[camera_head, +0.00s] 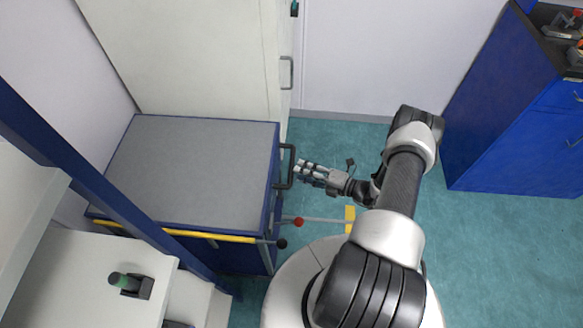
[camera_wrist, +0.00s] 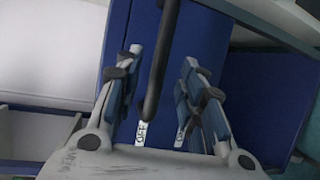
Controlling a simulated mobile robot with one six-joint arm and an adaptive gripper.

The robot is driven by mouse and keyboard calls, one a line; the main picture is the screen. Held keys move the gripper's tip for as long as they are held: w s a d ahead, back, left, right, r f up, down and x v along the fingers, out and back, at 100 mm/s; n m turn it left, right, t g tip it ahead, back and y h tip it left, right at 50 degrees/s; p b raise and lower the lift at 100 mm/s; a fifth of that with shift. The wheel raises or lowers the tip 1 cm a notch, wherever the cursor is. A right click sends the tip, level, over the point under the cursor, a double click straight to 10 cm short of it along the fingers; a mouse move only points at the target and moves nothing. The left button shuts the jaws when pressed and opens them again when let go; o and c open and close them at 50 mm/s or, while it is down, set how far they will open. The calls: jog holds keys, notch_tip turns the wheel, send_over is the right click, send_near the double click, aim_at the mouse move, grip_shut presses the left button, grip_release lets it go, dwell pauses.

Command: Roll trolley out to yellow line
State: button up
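The trolley (camera_head: 195,165) is a blue cabinet with a grey top, standing at the left in the head view. Its black bar handle (camera_head: 293,165) sticks out from its right side. My gripper (camera_head: 303,172) is at the handle, with its fingers pointing left towards the trolley. In the wrist view my gripper (camera_wrist: 162,58) is open, and the dark handle (camera_wrist: 157,75) runs between its two fingers, with gaps on both sides. The yellow line (camera_head: 350,217) shows as a short yellow patch on the floor, right of the trolley, partly hidden by my arm and base.
A yellow bar (camera_head: 200,235) with a black knob runs along the trolley's front edge. A rod with a red knob (camera_head: 298,222) juts out near it. A pale cabinet (camera_head: 200,60) stands behind. A blue cabinet (camera_head: 510,140) is at right; green floor (camera_head: 480,250) is free between.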

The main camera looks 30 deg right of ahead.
aim_at(291, 166)
jog(key=shift+b+x, duration=0.35)
jog(key=shift+x, duration=2.4)
jog(key=shift+c, duration=0.3)
grip_shut()
